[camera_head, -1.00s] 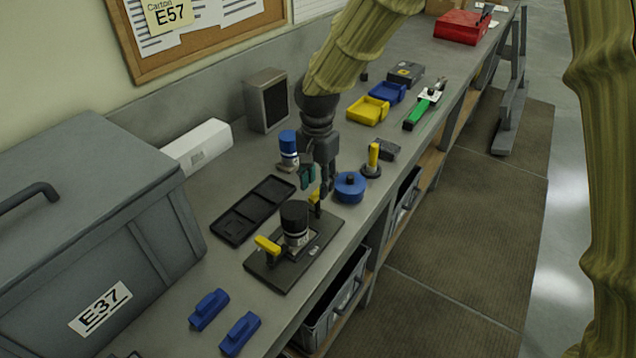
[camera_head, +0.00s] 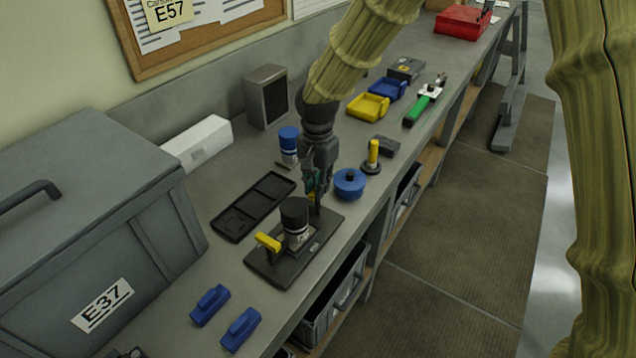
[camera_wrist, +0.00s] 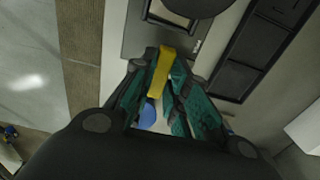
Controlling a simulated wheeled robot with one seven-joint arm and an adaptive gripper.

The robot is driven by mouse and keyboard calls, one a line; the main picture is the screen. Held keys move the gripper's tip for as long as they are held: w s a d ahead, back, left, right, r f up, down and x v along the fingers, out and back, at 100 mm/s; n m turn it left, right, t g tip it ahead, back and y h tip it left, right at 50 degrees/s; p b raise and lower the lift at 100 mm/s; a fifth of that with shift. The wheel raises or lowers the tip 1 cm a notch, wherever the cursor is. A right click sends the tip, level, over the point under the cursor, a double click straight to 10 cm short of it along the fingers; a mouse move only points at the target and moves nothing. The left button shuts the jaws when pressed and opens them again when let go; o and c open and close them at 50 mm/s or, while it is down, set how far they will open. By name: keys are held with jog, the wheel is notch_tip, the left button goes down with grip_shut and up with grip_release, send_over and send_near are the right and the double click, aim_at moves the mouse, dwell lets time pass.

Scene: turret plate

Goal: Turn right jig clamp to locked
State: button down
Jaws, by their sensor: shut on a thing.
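The dark jig plate (camera_head: 270,272) lies on the bench with a black-capped cylinder (camera_head: 294,213) upright in its middle. The left clamp's yellow handle (camera_head: 267,242) is at the plate's near-left end and stands clear. The right clamp's yellow handle (camera_wrist: 161,72) is at the plate's other end. My gripper (camera_head: 316,200) is over that end, pointing down. In the wrist view, my gripper (camera_wrist: 164,68) has its teal-padded fingers on both sides of the right handle, shut on it. In the head view the fingers mostly hide this clamp.
A blue-topped cylinder (camera_head: 289,143) and a black compartment tray (camera_head: 254,205) are to the left. Two blue blocks (camera_head: 240,328) lie near the front. A large grey bin (camera_head: 120,210) fills the left.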

jog(key=shift+n, duration=0.3)
jog(key=n+p, duration=0.1)
jog(key=n, duration=0.2)
jog(key=shift+r+n, duration=0.1)
jog(key=shift+n, duration=0.2)
jog(key=n+p, duration=0.1)
jog(key=n, duration=0.3)
jog(key=shift+n, duration=0.3)
jog(key=n+p, duration=0.1)
jog(key=n, duration=0.3)
jog(key=shift+n+p, duration=0.75)
jog(key=shift+n, duration=1.75)
jog(key=c, duration=1.4)
grip_release()
